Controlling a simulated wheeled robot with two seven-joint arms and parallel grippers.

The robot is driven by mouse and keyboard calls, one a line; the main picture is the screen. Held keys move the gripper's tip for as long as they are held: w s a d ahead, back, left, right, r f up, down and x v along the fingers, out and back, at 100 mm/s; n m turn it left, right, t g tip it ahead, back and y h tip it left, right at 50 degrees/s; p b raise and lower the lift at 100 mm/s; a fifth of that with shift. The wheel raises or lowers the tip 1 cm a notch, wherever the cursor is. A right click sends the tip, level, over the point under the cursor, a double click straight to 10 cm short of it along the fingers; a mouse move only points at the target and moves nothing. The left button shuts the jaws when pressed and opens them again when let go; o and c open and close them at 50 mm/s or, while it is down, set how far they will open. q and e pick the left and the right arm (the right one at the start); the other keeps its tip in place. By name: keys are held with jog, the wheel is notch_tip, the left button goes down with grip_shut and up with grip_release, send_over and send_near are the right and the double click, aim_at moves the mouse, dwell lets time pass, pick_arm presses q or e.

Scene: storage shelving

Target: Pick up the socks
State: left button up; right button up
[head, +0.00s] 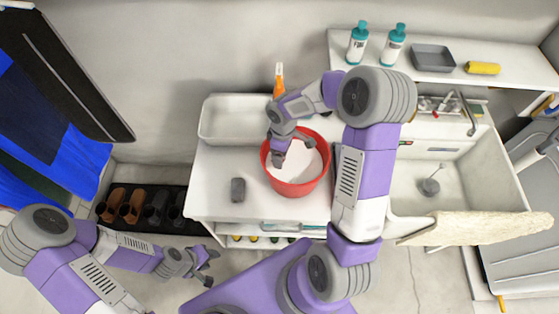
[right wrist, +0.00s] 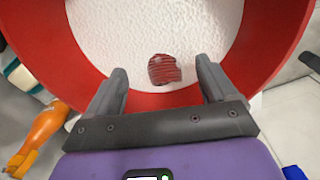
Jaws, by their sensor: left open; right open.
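The socks (right wrist: 165,70) show in the right wrist view as a small, dark red striped bundle. They lie on the white contents of a red tub (head: 297,188), near its red wall. In the head view I cannot make them out; my right arm and gripper cover part of the tub. My right gripper (head: 293,151) points down into the tub and is open. In the right wrist view its two fingers stand apart on either side of the socks, not closed on them. My left gripper (head: 207,266) is open and empty, low in front of the counter.
The tub stands on a white counter (head: 212,205) with a small grey object (head: 238,190) and a white tray (head: 222,118). An orange bottle (head: 279,85) stands behind the tub. A sink (head: 440,185) is at right; a shelf (head: 505,72) holds bottles. Shoes (head: 130,207) are at left.

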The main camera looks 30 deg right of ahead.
notch_tip(320, 180, down, 2)
jog(key=shift+s+f, duration=0.15)
jog(key=shift+f, duration=0.1)
notch_tip(320, 180, down, 4)
jog(key=shift+f+b, duration=0.25)
jog(key=shift+b, duration=0.5)
jog(key=shift+a, duration=0.1)
jog(key=c, duration=1.1)
notch_tip(320, 180, up, 10)
jog(key=p, duration=0.2)
jog(key=shift+r+p, duration=0.2)
jog(key=shift+p, duration=0.1)
jog(key=shift+c, duration=0.2)
notch_tip(320, 180, up, 7)
jog(key=p, duration=0.7)
jog(key=shift+r, duration=0.15)
